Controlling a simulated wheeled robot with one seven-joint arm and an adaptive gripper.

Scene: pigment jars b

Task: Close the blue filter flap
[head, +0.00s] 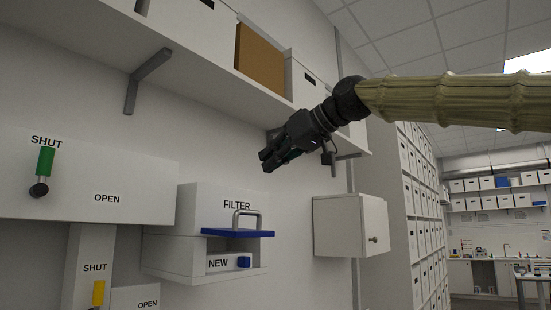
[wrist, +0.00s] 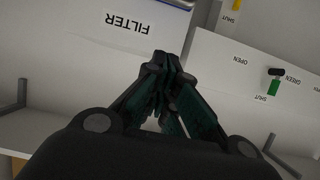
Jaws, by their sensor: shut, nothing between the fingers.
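The blue filter flap (head: 238,233) sticks out roughly level from the white FILTER box (head: 192,205), with a grey bar handle (head: 247,216) on its upper side. Under it is an open recess with a NEW label and a small blue block (head: 244,262). My gripper (head: 265,160) is shut and empty, above the box and apart from the flap, pointing down and left.
A shelf with white boxes and a brown one (head: 259,53) runs above, on metal brackets (head: 147,80). A green lever (head: 45,161) and a yellow lever (head: 98,293) are at left. A small white cabinet (head: 345,226) is right of the flap. The space before the flap looks clear.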

